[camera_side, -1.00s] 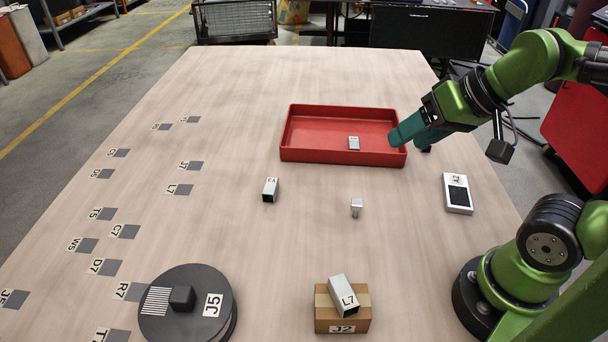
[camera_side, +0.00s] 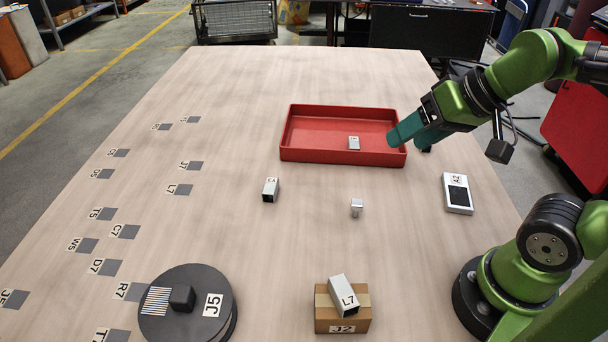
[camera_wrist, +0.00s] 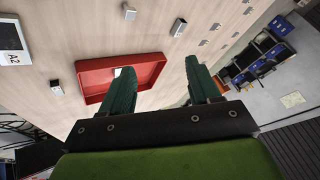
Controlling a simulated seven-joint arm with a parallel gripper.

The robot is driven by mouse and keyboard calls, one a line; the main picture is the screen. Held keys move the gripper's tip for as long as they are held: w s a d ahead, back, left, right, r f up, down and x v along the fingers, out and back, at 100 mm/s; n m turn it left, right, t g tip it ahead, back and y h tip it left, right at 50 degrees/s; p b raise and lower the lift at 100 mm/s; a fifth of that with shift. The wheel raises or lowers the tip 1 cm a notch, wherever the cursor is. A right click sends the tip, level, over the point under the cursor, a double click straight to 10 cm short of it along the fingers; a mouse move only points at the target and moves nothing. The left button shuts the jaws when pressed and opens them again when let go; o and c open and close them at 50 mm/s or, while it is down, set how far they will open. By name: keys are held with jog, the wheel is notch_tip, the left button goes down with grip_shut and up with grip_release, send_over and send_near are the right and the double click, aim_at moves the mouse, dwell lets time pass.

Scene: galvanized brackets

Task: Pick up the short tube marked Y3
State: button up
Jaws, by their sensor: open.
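Short metal tubes lie about the table, and I cannot read Y3 on any of them. One short tube (camera_side: 354,143) lies inside the red tray (camera_side: 342,156), its label too small to read. Another tube (camera_side: 270,190) lies left of centre with a small label, and a small tube (camera_side: 356,208) stands in front of the tray. A tube marked L7 (camera_side: 343,296) rests tilted on a cardboard box marked J2 (camera_side: 342,325). My gripper (camera_side: 408,142) is open and empty at the tray's right end; its two green fingers also show in the wrist view (camera_wrist: 160,66).
A white device marked A2 (camera_side: 458,194) lies at the right. A dark round turntable marked J5 (camera_side: 180,320) stands at the front left. Several grey squares with labels mark the left of the table.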

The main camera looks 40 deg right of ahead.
jog(key=w+f+g, duration=0.1)
jog(key=f, duration=0.1)
jog(key=n+g+h, duration=0.2)
jog(key=n+g, duration=0.4)
jog(key=n, duration=2.4)
send_over(270, 185)
notch_tip(270, 185, down, 6)
jog(key=f, duration=1)
jog(key=shift+s+a+f, duration=0.1)
jog(key=shift+a+f, duration=0.15)
jog(key=shift+d+f, duration=0.15)
jog(key=shift+f, duration=1.25)
jog(key=shift+d+f, duration=0.1)
jog(key=shift+f, duration=1.3)
grip_shut()
